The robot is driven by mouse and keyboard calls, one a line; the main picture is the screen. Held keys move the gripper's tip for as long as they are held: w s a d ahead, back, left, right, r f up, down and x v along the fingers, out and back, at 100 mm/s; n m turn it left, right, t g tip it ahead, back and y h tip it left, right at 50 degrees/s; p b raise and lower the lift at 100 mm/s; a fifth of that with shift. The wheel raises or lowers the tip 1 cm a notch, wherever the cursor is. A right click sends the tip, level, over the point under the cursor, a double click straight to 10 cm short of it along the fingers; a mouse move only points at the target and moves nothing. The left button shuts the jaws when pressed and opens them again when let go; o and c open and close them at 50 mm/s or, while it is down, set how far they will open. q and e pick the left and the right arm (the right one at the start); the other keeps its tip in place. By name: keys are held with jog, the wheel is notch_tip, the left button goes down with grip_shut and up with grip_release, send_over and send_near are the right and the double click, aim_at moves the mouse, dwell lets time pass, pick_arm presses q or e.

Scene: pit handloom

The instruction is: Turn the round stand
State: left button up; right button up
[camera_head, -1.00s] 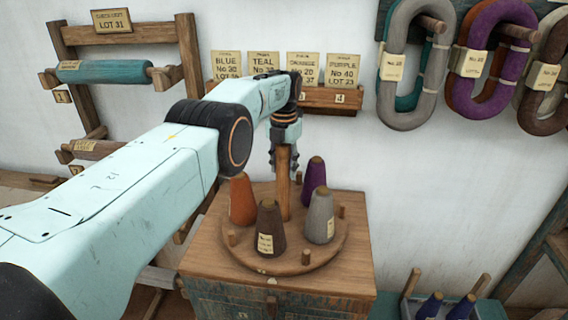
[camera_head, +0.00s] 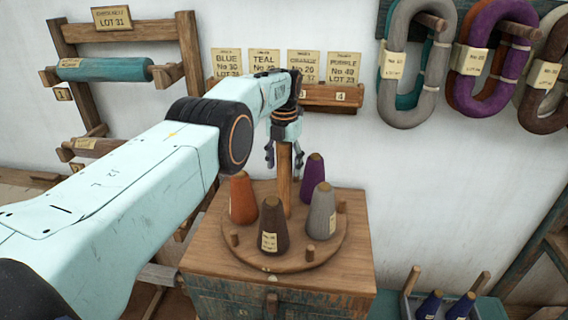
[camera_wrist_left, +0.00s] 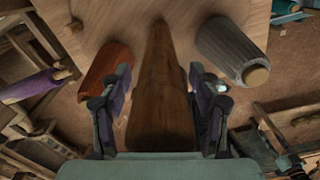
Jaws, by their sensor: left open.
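The round stand (camera_head: 300,262) is a wooden disc on a cabinet top, with a thick wooden post (camera_head: 284,180) upright at its middle. It carries an orange cone (camera_head: 242,200), a brown cone (camera_head: 273,228), a grey cone (camera_head: 321,212) and a purple cone (camera_head: 312,178). My left gripper (camera_head: 284,158) is at the top of the post. In the left wrist view its fingers (camera_wrist_left: 160,105) are spread on either side of the post (camera_wrist_left: 163,80), with gaps showing. The orange cone (camera_wrist_left: 104,70) and grey cone (camera_wrist_left: 230,50) lie beyond them. My right gripper is not in view.
The wooden cabinet (camera_head: 230,270) bears the stand. Behind are a small shelf with labels (camera_head: 335,95) on the wall and hanging yarn skeins (camera_head: 410,70). A roller rack (camera_head: 105,70) stands at left, and a box with blue spools (camera_head: 430,305) is at lower right.

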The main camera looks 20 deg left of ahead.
pick_arm(q)
notch_tip(320, 180, up, 7)
jog(key=shift+r, duration=0.25)
dwell(0.3)
jog(key=shift+s, duration=0.15)
dwell(0.4)
